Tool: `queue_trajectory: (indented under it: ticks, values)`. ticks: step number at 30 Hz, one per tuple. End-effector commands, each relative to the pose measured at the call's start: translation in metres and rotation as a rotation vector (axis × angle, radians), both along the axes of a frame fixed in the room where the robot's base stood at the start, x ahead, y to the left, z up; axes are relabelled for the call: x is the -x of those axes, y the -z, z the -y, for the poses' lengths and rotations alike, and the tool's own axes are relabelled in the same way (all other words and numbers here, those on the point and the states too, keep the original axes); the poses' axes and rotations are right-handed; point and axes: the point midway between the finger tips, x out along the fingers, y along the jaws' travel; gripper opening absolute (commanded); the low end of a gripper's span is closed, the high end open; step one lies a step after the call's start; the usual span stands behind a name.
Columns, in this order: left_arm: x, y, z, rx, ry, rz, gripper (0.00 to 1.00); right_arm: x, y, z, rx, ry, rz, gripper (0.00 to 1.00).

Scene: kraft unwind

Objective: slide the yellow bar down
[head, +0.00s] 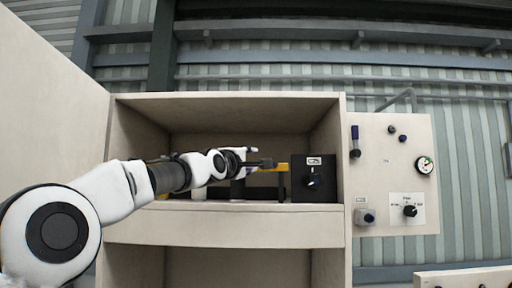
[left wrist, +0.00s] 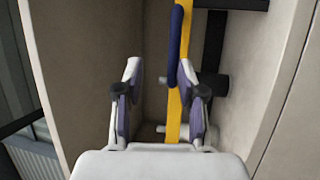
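The yellow bar (head: 284,167) shows as a short yellow piece inside the open cabinet, beside a black box, partly hidden by my left gripper. In the left wrist view the yellow bar (left wrist: 174,105) is a long strip with a dark blue grip (left wrist: 179,45) in front of its far part. My left gripper (head: 262,163) reaches into the cabinet from the left. My right gripper is not in view.
The black box (head: 313,190) with a knob stands at the right inside the cabinet (head: 225,228). A pale panel (head: 385,155) with a gauge, knobs and a blue-handled lever is to its right. Cabinet walls and shelf edge surround my left gripper.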

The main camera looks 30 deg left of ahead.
Motion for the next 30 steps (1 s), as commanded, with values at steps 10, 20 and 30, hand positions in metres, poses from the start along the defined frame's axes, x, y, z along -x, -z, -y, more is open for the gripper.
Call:
queue_trajectory:
  ticks: [10, 20, 30]
  values:
    - [-0.029, -0.005, -0.005, 0.001, -0.005, -0.005, 0.39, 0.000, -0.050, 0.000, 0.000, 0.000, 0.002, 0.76]
    - [-0.029, -0.002, -0.005, 0.000, -0.004, -0.004, 0.15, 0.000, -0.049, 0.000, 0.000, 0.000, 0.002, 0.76]
    - [-0.030, 0.002, -0.003, -0.001, -0.004, -0.003, 0.00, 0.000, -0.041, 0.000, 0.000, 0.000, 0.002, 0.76]
